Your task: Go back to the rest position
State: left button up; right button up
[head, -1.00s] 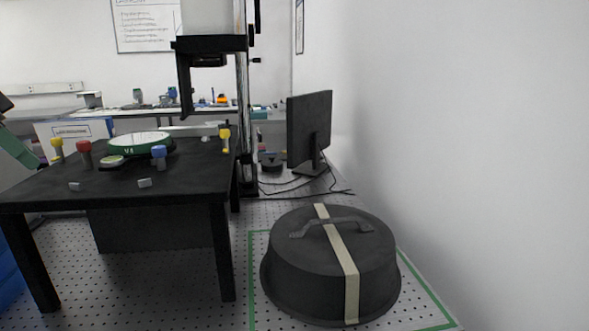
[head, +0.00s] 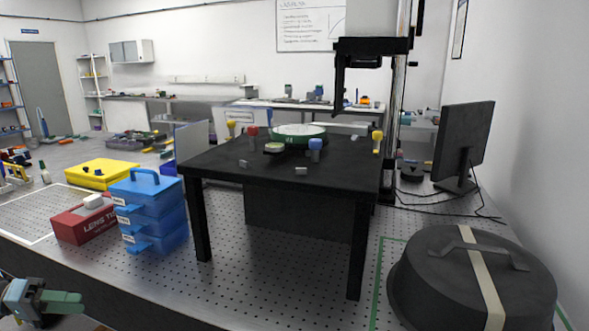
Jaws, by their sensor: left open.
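My left gripper (head: 62,301) shows at the lower left corner of the head view, with greenish fingers, open and empty. It is apart from every object, in front of the bench edge. My right gripper is out of view. The black table (head: 225,160) stands at the middle of the perforated bench. On it sit a green-rimmed round piece (head: 299,131), a blue-topped knob (head: 315,146), a red-topped knob (head: 252,133) and yellow-topped knobs (head: 377,137).
A black lidded cover (head: 440,275) with a handle and pale strap stands at the lower right, inside a green outline. A monitor (head: 464,140) stands behind it. Blue stacked drawers (head: 150,205), a red box (head: 75,224) and a yellow case (head: 100,172) stand left.

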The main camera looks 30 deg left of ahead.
pick_arm(q)
jog(key=s+d+f+n+t+y, duration=0.15)
jog(key=s+d+f+n, duration=0.3)
jog(key=s+f, duration=0.45)
jog(key=s+d+f+m+g+y, duration=0.2)
jog(key=d+f+m+g+y, duration=0.3)
jog(key=f, duration=0.7)
jog(key=s+d+f+m+g+y, duration=0.1)
jog(key=d+f+m+g, duration=0.2)
jog(key=d+f+g, duration=0.65)
jog(key=w+d+m+t, duration=0.2)
jog(key=d+t, duration=0.3)
jog(key=d, duration=1)
jog(key=w+d+m+t, duration=0.15)
jog(key=d+t, duration=0.25)
jog(key=d, duration=1)
jog(key=w+r+t+p, duration=0.1)
jog(key=w+r+p, duration=0.2)
jog(key=r, duration=0.3)
jog(key=shift+t+h+p, duration=0.3)
jog(key=shift+h+p, duration=0.05)
jog(key=shift+p, duration=0.1)
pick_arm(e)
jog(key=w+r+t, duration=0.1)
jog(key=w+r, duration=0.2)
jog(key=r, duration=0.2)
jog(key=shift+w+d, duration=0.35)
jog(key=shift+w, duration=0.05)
